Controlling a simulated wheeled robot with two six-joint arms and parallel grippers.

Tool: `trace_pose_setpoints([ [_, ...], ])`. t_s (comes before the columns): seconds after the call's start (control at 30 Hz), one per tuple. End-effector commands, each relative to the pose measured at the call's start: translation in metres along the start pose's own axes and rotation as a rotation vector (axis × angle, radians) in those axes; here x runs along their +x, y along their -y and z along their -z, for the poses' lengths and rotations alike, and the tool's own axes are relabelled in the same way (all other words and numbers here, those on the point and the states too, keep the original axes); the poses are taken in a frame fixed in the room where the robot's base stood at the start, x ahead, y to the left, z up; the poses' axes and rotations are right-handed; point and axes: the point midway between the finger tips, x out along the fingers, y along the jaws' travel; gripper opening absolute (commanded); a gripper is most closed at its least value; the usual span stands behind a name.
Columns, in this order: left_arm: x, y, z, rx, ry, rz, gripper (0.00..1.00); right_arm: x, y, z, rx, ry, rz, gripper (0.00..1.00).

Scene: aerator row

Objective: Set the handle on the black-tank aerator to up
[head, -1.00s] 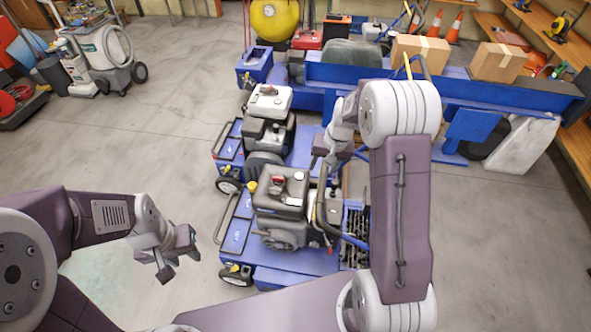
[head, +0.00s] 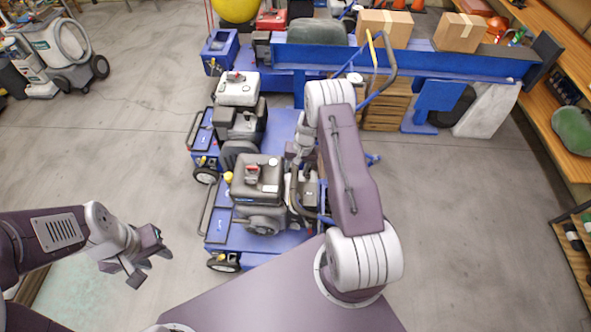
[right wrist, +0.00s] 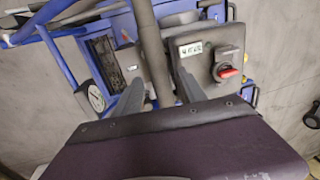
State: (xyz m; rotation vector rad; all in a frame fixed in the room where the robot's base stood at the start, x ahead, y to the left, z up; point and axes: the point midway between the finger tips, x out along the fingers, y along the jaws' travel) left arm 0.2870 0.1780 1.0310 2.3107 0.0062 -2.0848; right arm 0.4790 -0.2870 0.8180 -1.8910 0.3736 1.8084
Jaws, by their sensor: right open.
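The black-tank aerator (head: 257,178) is the nearer blue machine in the head view, with a red-knobbed black tank on top. Its dark, curved handle (head: 296,197) stands at the right of the tank, partly behind my right arm. In the right wrist view a dark padded bar of the handle (right wrist: 152,50) runs between the two fingers of my right gripper (right wrist: 160,92). That gripper is open around the bar; contact cannot be told. The tank (right wrist: 215,62) lies just right of it. My left gripper (head: 148,264) is open and empty, left of the aerator.
A white-tank aerator (head: 238,88) stands close behind. A blue beam (head: 420,62) with cardboard boxes (head: 384,24) crosses the back. Wooden shelves (head: 560,135) line the right.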

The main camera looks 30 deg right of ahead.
Motion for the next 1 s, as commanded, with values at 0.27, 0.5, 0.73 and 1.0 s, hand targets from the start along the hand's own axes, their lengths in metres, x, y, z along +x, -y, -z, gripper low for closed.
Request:
trace_pose_setpoints([
  [0.27, -0.0014, 0.0, 0.0001, 0.0, 0.0, 0.0, 0.36, 0.0117, 0.0001, -0.0001, -0.001, 0.0, 0.0, 0.49],
  [0.5, -0.0013, 0.0, 0.0001, 0.0, 0.0, 0.0, 0.36, 0.0114, 0.0001, -0.0001, -0.001, 0.0, 0.0, 0.1],
  [0.73, -0.0014, 0.0, 0.0001, 0.0, 0.0, 0.0, 0.36, 0.0112, 0.0001, -0.0002, -0.001, 0.0, 0.0, 0.0],
  [1.0, -0.0014, 0.0, 0.0001, 0.0, 0.0, 0.0, 0.36, 0.011, 0.0001, -0.0002, -0.001, 0.0, 0.0, 0.0],
])
